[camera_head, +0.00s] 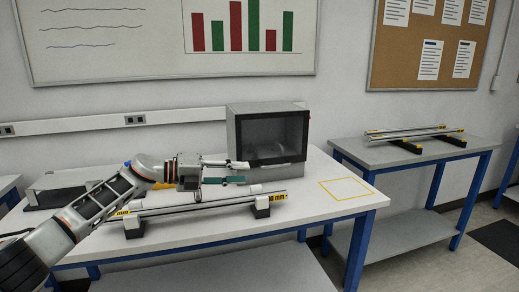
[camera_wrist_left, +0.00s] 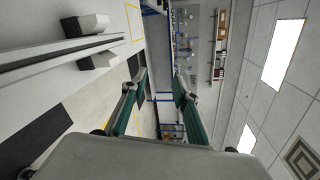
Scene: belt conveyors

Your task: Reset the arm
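My left arm comes in from the left of the head view and stretches over the white table. My left gripper (camera_head: 243,172) points right, above the table and behind the belt conveyor. Its two fingers are apart with nothing seen between them. The left wrist view also shows the green-padded fingers (camera_wrist_left: 155,90) spread apart and empty. My right arm and right gripper are not in view.
A long narrow conveyor (camera_head: 205,206) lies on black-and-white supports along the table (camera_head: 325,208). A grey box with a dark front (camera_head: 240,140) stands behind the gripper. A yellow outlined square (camera_head: 347,189) is empty. Rails (camera_head: 405,133) lie on the right-hand table (camera_head: 385,155).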

